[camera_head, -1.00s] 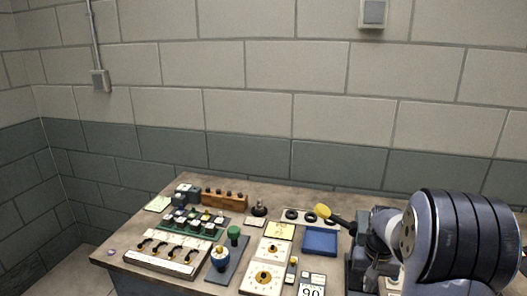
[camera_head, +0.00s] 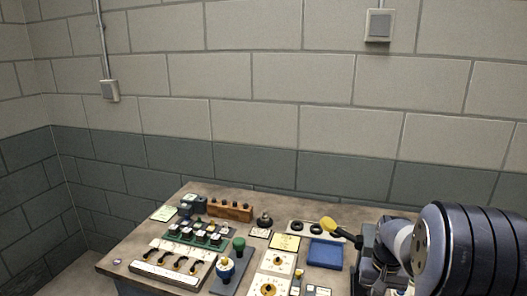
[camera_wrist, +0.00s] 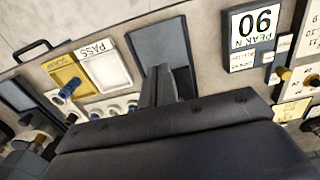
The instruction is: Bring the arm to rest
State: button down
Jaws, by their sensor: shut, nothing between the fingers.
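My arm (camera_head: 465,250) stands at the right edge of the head view, in front of the bench's right end. Its gripper is not clearly visible there. In the wrist view my gripper (camera_wrist: 163,88) shows as dark fingers shut together with nothing between them. They appear over a grey-blue plate (camera_wrist: 165,42); I cannot tell how far above it they are. The dark wrist housing (camera_wrist: 180,150) fills the lower part of that view.
The bench (camera_head: 160,238) carries black-knobbed fixtures, a green-topped post (camera_head: 238,244), a blue tray (camera_head: 325,254) and a yellow-ended tool (camera_head: 329,224). The wrist view shows yellow (camera_wrist: 66,74) and white (camera_wrist: 104,66) trays and a "90" display (camera_wrist: 254,28). A block wall (camera_head: 250,120) stands behind.

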notch_tip(320, 180, up, 4)
jog(key=s+p, duration=0.2)
jog(key=w+f+b, duration=0.1)
jog(key=f, duration=0.1)
jog(key=w+f+b, duration=0.1)
jog(key=f+b, duration=0.1)
jog(key=f, duration=0.1)
jog(key=w+f+b, duration=0.1)
jog(key=f+b, duration=0.1)
jog(key=shift+w+d+f, duration=0.1)
jog(key=shift+d+f, duration=0.05)
jog(key=shift+f, duration=0.1)
jog(key=shift+w+d+f+b, duration=0.2)
jog(key=shift+w+f+b, duration=0.05)
jog(key=shift+w+f, duration=0.3)
jog(key=shift+w+d+f+b, duration=0.15)
jog(key=shift+w+f+b, duration=0.1)
jog(key=shift+w+f, duration=0.25)
jog(key=shift+s+a+r+b, duration=0.1)
jog(key=shift+s+a+b, duration=0.3)
jog(key=shift+s, duration=0.7)
jog(key=shift+s+a+r+b, duration=0.1)
jog(key=shift+s+a+b, duration=0.2)
jog(key=shift+s, duration=0.8)
jog(key=shift+s+a+b, duration=0.3)
jog(key=shift+s+b, duration=0.15)
jog(key=shift+s, duration=0.65)
